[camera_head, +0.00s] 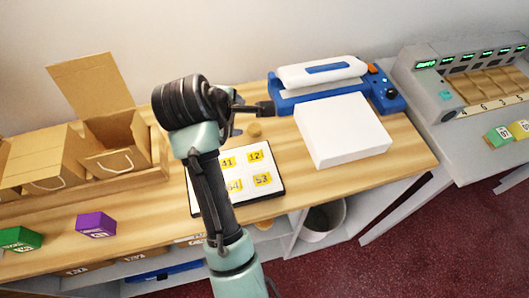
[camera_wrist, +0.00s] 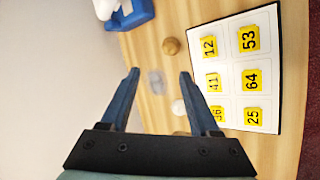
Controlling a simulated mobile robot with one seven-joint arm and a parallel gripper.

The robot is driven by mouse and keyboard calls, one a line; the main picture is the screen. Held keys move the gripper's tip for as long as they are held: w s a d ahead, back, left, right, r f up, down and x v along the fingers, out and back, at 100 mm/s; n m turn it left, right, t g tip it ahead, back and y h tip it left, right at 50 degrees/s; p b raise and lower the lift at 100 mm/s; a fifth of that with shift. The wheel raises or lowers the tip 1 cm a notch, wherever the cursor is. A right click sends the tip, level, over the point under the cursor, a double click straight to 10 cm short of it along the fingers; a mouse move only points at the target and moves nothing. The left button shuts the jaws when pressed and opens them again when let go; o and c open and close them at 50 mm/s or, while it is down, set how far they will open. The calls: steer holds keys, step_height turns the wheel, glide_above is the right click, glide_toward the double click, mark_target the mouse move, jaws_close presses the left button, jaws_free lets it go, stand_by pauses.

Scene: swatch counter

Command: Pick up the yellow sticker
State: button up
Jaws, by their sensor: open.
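Several yellow stickers with black numbers sit on a white sheet with a dark edge (camera_wrist: 274,70). In the wrist view they include 12 (camera_wrist: 209,46), 53 (camera_wrist: 248,39), 41 (camera_wrist: 214,82), 64 (camera_wrist: 252,79), 25 (camera_wrist: 253,117) and one (camera_wrist: 217,115) partly hidden at the sheet's near-left edge. In the head view, 12 (camera_head: 255,156) and 53 (camera_head: 263,180) show clearly; my arm covers part of the sheet. My gripper (camera_wrist: 159,74) is open and empty above the wooden counter, left of the sheet in the wrist view. A small translucent piece (camera_wrist: 156,82) shows between the fingers.
A brown knob (camera_wrist: 171,46) and a small white round thing (camera_wrist: 178,107) lie near the sheet. A white box (camera_head: 342,130) and a blue-and-white sealer (camera_head: 322,75) stand right of it. Cardboard boxes (camera_head: 115,145) and a purple box (camera_head: 96,224) are left.

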steer(key=s+d+r+n+g+h+p, duration=0.1)
steer(key=s+n+g+h+p, duration=0.1)
steer(key=s+n+g+p, duration=0.45)
steer(key=m, duration=0.2)
glide_toward(270, 177)
steer(key=shift+s+d+f+t+h+p, duration=0.2)
steer(key=shift+s+f+t+h+p, duration=0.15)
steer(key=shift+s+f, duration=0.2)
steer(key=shift+w+a+x, duration=0.1)
steer(key=shift+w+x, duration=0.05)
steer(key=shift+x, duration=1.3)
steer(key=shift+w+a+x, duration=0.1)
steer(key=shift+w+x, duration=0.05)
steer(key=shift+x, duration=1.25)
jaws_close()
